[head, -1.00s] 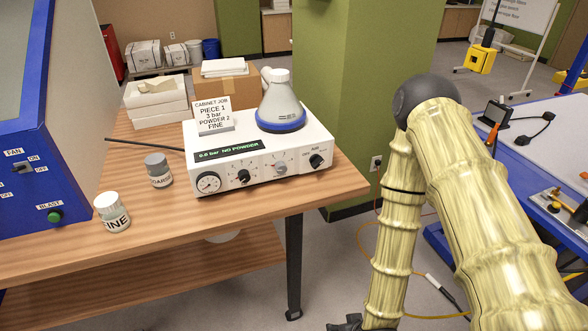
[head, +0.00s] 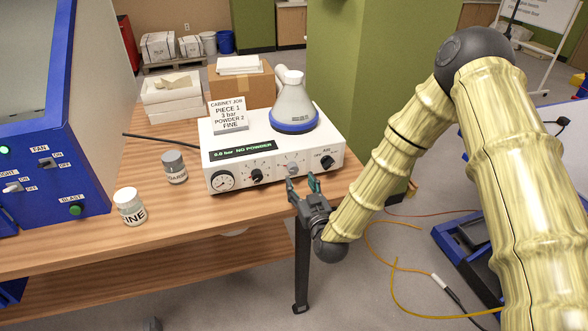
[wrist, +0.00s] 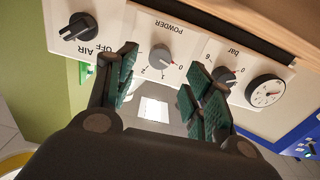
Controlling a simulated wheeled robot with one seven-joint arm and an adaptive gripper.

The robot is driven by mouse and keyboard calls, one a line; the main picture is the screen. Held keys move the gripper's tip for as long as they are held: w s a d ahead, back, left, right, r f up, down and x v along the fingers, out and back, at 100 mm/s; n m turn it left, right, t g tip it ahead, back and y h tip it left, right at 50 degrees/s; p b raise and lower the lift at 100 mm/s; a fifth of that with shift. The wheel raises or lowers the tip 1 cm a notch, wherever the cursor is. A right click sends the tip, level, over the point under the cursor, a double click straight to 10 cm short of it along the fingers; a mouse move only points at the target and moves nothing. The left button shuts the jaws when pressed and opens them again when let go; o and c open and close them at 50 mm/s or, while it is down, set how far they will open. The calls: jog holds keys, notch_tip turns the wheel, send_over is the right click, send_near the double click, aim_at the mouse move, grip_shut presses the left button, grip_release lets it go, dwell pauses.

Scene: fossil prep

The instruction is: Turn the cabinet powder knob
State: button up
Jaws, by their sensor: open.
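The white control box (head: 330,150) stands on the wooden bench, its display reading NO POWDER. Its grey powder knob (head: 292,169) is on the front panel, between the bar knob (head: 257,176) and the black air knob (head: 327,162). In the wrist view the powder knob (wrist: 160,57) shows upside down by its POWDER label and small numbers; its exact setting is unclear. My gripper (head: 303,184) is open and empty, just in front of the panel below the powder knob. In the wrist view my fingers (wrist: 158,85) lie either side of the knob's line, apart from it.
A card (head: 229,117) and a flask with a blue base (head: 294,105) stand on the box. FINE (head: 130,207) and grey-lidded (head: 174,167) jars stand left. The blue cabinet (head: 75,170) is further left. A green pillar (head: 350,70) rises behind.

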aim_at(294, 171)
jog(key=p+x, duration=0.2)
jog(key=x, duration=0.5)
jog(key=shift+s, duration=0.1)
jog(key=shift+f, duration=0.1)
jog(key=c, duration=1)
